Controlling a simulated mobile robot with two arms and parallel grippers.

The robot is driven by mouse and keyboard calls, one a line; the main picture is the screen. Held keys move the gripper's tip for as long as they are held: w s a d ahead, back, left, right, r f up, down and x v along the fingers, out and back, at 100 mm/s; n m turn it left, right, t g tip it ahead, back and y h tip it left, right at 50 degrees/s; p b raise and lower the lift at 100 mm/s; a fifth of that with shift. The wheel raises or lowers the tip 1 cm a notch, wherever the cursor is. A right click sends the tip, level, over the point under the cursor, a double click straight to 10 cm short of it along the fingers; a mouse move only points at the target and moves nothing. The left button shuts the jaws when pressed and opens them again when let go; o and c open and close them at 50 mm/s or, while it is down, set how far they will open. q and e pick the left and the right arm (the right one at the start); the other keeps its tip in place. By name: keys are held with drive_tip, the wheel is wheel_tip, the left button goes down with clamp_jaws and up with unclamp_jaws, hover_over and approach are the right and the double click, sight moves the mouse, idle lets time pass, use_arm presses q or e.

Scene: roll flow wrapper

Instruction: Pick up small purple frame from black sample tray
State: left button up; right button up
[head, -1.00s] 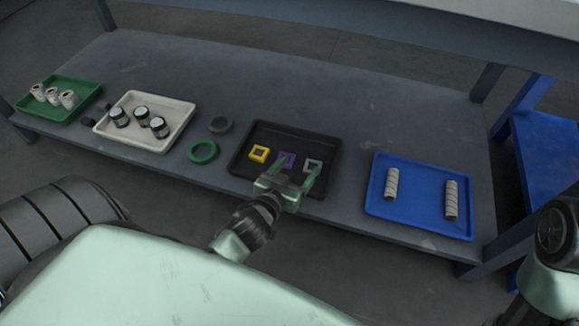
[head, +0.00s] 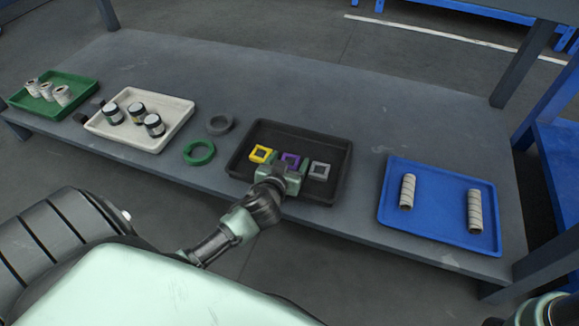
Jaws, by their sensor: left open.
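The small purple frame (head: 290,160) lies in the black sample tray (head: 330,146), between a yellow frame (head: 261,154) and a grey frame (head: 319,170). My left gripper (head: 290,163) is open over the near side of the tray, its fingers to the left and right of the purple frame. The gripper's body hides part of the near tray rim. I cannot tell whether the fingers touch the frame. My right gripper is not in view.
A blue tray (head: 436,232) with two ribbed rolls is to the right. Green (head: 198,153) and grey (head: 220,124) rings lie left of the black tray. A white tray (head: 171,129) with dark-topped jars and a green tray (head: 77,84) are farther left. The table behind is clear.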

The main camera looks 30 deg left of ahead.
use_arm(q)
drive_tip(key=c, duration=1.4)
